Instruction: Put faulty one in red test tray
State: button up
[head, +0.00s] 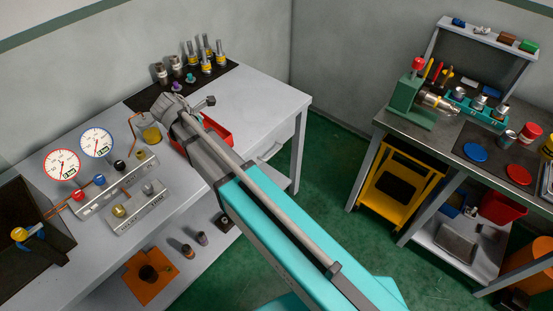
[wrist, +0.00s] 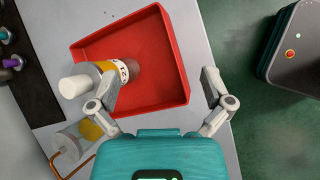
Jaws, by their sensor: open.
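The red tray (wrist: 160,30) lies below my gripper in the wrist view; in the head view my arm hides most of it, leaving part of the red tray (head: 218,130) visible. A cylindrical part with a yellow band marked "21" (wrist: 108,70) and a pale end lies on its side at the tray's left. Its pale end reaches over the left rim and its darker end is inside. My gripper (wrist: 160,80) is open, with its left finger beside the part and overlapping it in the picture. I cannot tell whether they touch.
Several upright parts (head: 205,55) stand on a dark mat behind the tray. Two gauges (head: 80,155) and a test rig (head: 115,185) are at the left of the bench. The bench's right end is clear.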

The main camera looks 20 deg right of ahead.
jog(key=s+d+f+m+g+y, duration=0.1)
jog(key=s+d+m+g+y, duration=0.1)
jog(key=s+d+m, duration=0.7)
jog(key=s+d+f+m+g+y, duration=0.2)
jog(key=s+d+m+y, duration=0.1)
jog(key=s+d+m, duration=0.5)
jog(key=shift+s+d+m+y, duration=0.35)
jog(key=shift+d+m, duration=1.05)
jog(key=shift+m, duration=0.4)
jog(key=shift+f, duration=0.1)
